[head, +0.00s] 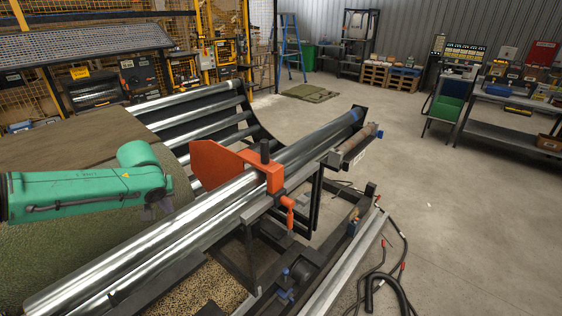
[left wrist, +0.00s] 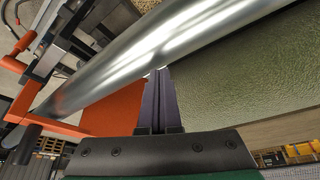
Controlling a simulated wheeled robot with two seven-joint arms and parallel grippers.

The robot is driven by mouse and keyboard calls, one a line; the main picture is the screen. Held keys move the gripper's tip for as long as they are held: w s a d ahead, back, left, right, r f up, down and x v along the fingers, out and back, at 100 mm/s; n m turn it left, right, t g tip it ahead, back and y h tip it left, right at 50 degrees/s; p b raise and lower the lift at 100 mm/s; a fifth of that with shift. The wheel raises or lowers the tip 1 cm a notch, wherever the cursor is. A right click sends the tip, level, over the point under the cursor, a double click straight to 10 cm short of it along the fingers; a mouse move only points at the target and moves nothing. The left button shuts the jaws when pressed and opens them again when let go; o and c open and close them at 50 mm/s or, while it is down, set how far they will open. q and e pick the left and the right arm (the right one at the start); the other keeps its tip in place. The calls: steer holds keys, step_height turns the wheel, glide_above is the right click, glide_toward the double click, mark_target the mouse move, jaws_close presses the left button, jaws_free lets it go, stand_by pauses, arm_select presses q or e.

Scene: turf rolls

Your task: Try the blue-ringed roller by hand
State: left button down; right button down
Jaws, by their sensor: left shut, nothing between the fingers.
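A long shiny metal roller (head: 140,244) runs diagonally through the head view. A blue ring (head: 356,114) shows at the far end of the roller line, beyond the orange bracket (head: 215,165); the bracket hides whether both stretches are one roller. My left gripper (head: 157,210) is shut and empty, pointing down beside the near roller, over the green turf roll. In the left wrist view its closed fingers (left wrist: 160,75) reach the edge of the big metal roller (left wrist: 150,55). I cannot tell whether they touch it. My right gripper is out of view.
The turf roll (head: 75,265) fills the left. Several more rollers (head: 205,129) lie behind it. The orange bracket and its handle stand up right of my gripper. Black hoses (head: 385,285) lie on the floor at right. The floor beyond (head: 430,160) is mostly clear.

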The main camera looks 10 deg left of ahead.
mark_target(176, 222)
arm_select(q)
steer(key=shift+f+b, duration=0.45)
steer(key=shift+f, duration=0.15)
steer(key=shift+s+d+f+b, duration=0.25)
steer(key=shift+s+d, duration=0.15)
steer(key=shift+d, duration=0.25)
steer(key=shift+s+d+f+b, duration=0.2)
steer(key=shift+s+d, duration=0.2)
steer(key=shift+d, duration=0.25)
steer(key=shift+s+d, duration=0.1)
steer(key=shift+d, duration=0.05)
steer(key=shift+r, duration=0.1)
step_height(176, 222, up, 4)
steer(key=p, duration=0.3)
steer(key=shift+r+p, duration=0.2)
steer(key=shift+p, duration=0.2)
steer(key=shift+w+f, duration=0.1)
steer(key=shift+w, duration=0.15)
